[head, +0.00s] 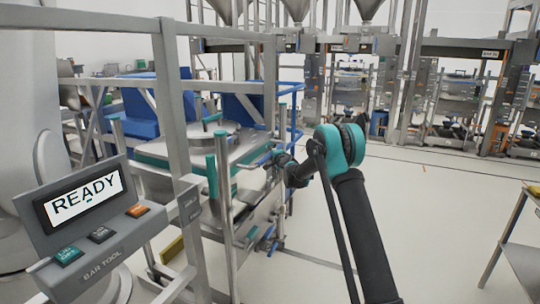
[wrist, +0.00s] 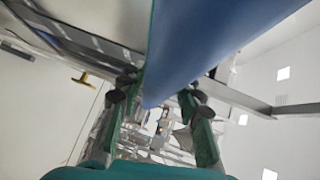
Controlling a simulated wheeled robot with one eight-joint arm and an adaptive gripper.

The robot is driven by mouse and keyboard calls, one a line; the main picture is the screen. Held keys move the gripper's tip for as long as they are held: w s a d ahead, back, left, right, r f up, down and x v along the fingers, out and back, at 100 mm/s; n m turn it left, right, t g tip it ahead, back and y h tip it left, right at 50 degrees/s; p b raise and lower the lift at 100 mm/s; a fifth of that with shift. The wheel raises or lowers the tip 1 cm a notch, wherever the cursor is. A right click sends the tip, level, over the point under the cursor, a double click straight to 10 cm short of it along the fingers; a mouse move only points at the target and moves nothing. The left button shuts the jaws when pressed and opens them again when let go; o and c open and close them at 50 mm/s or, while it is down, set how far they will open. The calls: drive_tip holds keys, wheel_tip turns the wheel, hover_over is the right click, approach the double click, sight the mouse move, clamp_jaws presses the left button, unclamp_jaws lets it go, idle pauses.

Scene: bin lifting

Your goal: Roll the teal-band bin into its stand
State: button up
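The teal-band bin (head: 165,161) is a grey metal bin with a round lid, left of centre in the head view, within grey framework. Which part of that framework is its stand I cannot tell. My gripper (head: 272,160) is at the bin's right side, near a blue handle. In the wrist view my gripper (wrist: 158,112) has its green fingers well apart, with background visible between them. A large blue bar (wrist: 205,40) comes in from above, reaching between the fingertips. Contact between the fingers and the bar cannot be made out.
A panel (head: 85,205) reading READY, labelled BAR TOOL, stands at the front left beside a grey post (head: 180,120). Blue bins (head: 142,100) stand behind. A grey table (head: 520,262) edges in at the right. The pale floor (head: 430,200) is clear between.

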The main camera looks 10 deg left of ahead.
drive_tip(key=shift+o, duration=0.6)
drive_tip(key=shift+f, duration=0.1)
drive_tip(key=v, duration=1.2)
